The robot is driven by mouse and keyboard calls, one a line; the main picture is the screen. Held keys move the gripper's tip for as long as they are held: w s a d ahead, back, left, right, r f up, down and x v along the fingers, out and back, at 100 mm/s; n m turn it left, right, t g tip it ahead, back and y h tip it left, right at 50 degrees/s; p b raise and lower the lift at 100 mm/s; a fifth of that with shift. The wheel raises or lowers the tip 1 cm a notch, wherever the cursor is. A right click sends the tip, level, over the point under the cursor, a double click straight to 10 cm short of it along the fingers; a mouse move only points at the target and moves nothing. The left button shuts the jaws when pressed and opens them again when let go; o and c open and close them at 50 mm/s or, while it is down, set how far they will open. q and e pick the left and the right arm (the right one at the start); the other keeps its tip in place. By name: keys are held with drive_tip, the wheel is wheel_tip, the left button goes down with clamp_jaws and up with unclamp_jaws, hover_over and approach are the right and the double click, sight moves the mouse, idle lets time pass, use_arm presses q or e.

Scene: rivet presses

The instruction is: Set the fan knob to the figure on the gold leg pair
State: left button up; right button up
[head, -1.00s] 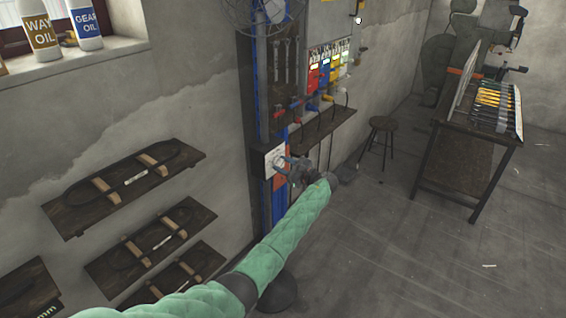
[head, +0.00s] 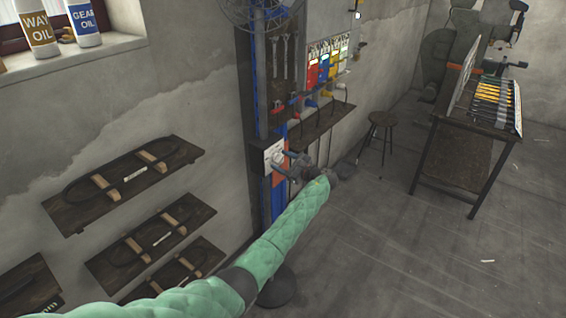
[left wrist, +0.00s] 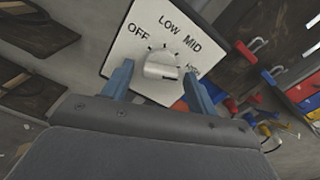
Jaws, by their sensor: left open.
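My right gripper is not in view.
A wire-caged fan (head: 262,10) is above the box. A narrow shelf (head: 318,130) and coloured panels (head: 323,70) are to its right. Wooden boards (head: 138,185) stick out from the wall at left. A stool (head: 382,120) and a tool table (head: 465,125) stand at right.

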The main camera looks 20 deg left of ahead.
use_arm(q)
drive_tip(key=shift+d, duration=0.1)
drive_tip(key=b+v, duration=0.3)
drive_tip(key=v, duration=0.4)
drive_tip(key=shift+d, duration=0.3)
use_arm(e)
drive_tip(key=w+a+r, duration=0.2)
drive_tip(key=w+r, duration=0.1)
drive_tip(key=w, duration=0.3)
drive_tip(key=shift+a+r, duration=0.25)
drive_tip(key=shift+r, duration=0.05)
use_arm(q)
drive_tip(key=shift+s, duration=0.1)
